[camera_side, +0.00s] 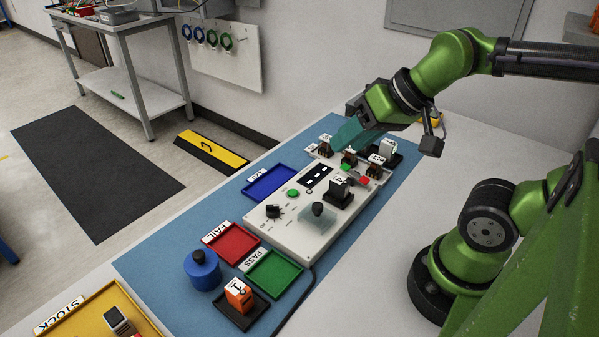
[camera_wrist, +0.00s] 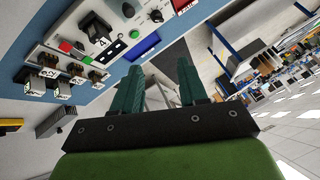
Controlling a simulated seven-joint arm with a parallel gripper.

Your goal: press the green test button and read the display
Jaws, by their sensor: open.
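A white test panel (camera_side: 285,232) lies on the blue mat. A round green button (camera_side: 293,193) is on it, beside a black display (camera_side: 318,178) with small white marks that I cannot read. The green button (camera_wrist: 128,10) and the display (camera_wrist: 107,52) also show in the wrist view. A black block labelled 4 (camera_side: 340,186) sits on the panel. My gripper (camera_side: 346,134) is open and empty, above the back end of the mat, well away from the green button. Its teal fingers (camera_wrist: 158,78) point away from the panel in the wrist view.
Several small labelled parts (camera_side: 349,158) stand beneath my gripper. Around the panel are a blue tray (camera_side: 252,193), red tray (camera_side: 247,251), green tray (camera_side: 296,275), blue weight (camera_side: 202,275) and orange block (camera_side: 238,294). A black knob (camera_side: 317,208) rises from the panel.

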